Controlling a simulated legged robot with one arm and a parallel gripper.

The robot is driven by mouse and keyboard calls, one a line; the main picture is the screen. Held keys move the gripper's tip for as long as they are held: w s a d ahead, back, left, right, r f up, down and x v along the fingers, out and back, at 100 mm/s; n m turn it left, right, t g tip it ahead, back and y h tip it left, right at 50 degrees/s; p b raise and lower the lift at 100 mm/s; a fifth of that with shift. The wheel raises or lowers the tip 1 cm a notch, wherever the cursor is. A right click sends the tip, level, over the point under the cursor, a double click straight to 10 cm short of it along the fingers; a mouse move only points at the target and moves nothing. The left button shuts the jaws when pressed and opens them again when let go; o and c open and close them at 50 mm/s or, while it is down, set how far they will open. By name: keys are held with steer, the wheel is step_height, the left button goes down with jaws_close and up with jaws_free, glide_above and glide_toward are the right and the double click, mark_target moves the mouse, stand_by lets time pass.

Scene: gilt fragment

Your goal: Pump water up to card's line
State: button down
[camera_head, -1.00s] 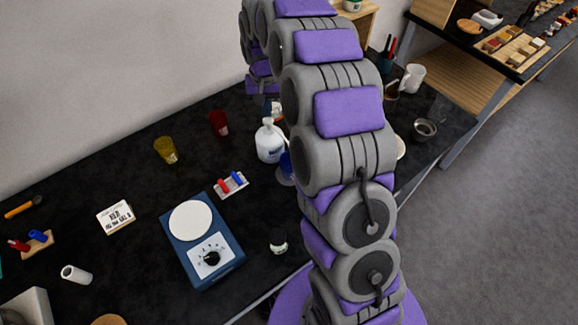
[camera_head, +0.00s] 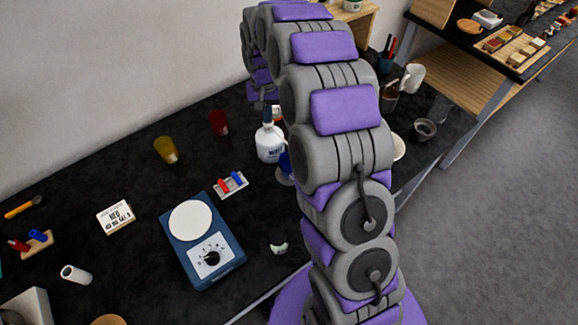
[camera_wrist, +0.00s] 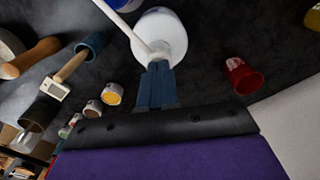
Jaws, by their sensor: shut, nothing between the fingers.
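A blue object (camera_head: 285,166) beside the bottle is partly hidden by my arm.
A yellow cup (camera_head: 166,150), a red cup (camera_head: 219,123) and a small rack (camera_head: 231,185) with red and blue pieces are near the bottle. A small dark jar (camera_head: 278,241) stands near the front edge.

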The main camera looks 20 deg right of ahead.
steer(key=shift+f, duration=0.2)
steer(key=shift+r, duration=0.1)
steer(key=shift+r+p, duration=0.6)
steer(key=shift+r, duration=0.75)
steer(key=shift+f, duration=0.25)
